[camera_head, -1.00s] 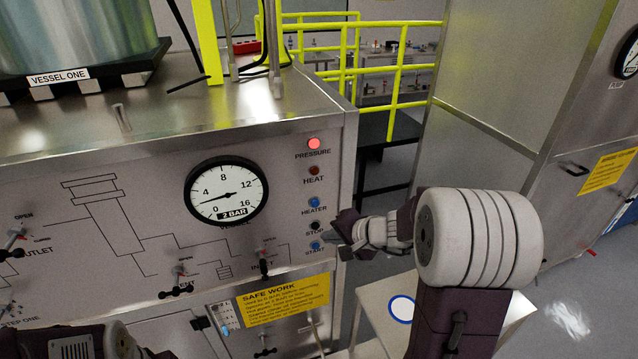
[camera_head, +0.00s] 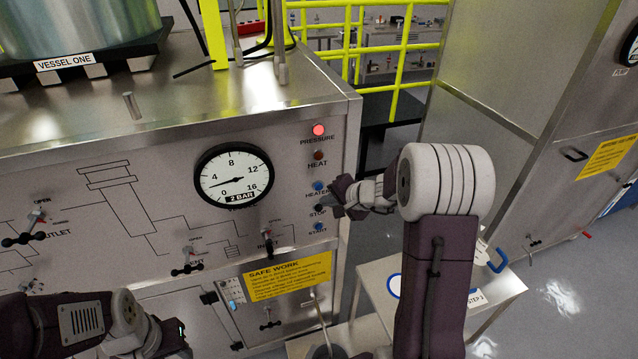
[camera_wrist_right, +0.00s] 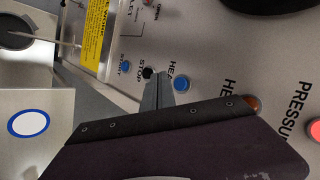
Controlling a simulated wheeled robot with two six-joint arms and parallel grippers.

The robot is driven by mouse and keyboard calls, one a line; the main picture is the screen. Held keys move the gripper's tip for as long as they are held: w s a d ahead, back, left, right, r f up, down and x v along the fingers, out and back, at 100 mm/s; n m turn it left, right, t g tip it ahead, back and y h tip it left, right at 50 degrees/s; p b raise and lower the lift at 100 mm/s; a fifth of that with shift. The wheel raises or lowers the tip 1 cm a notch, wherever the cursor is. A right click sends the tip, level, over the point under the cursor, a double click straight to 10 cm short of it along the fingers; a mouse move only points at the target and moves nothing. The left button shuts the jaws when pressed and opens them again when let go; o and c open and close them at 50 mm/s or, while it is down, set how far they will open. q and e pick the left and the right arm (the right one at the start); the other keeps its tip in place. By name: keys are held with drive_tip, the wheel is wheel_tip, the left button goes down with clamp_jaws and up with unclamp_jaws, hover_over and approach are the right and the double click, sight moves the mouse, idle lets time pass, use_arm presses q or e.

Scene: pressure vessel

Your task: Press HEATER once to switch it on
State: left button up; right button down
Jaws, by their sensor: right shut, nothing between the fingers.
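The HEATER button (camera_head: 319,186) is a small blue button on the right side of the steel panel, below the dark red HEAT lamp (camera_head: 319,155) and above the black STOP button (camera_head: 320,208). It also shows as a blue button (camera_wrist_right: 181,83) in the right wrist view, just beyond the fingertips. My right gripper (camera_head: 336,200) is shut and empty, its tips close to the HEATER and STOP buttons. I cannot tell whether it touches the panel. The blue START button (camera_head: 319,227) is lowest. My left arm shows at the lower left; its fingers are not clear.
The PRESSURE lamp (camera_head: 318,130) glows red. The gauge (camera_head: 234,176) left of the buttons has a needle near 3. A valve lever (camera_head: 267,243) sticks out below left. A small white table (camera_head: 480,290) with a blue ring stands at the lower right.

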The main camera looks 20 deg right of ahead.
sight(319, 187)
drive_tip(key=shift+w+d, duration=0.1)
drive_tip(key=shift+w, duration=1.1)
idle(1.1)
drive_tip(key=shift+w, duration=0.45)
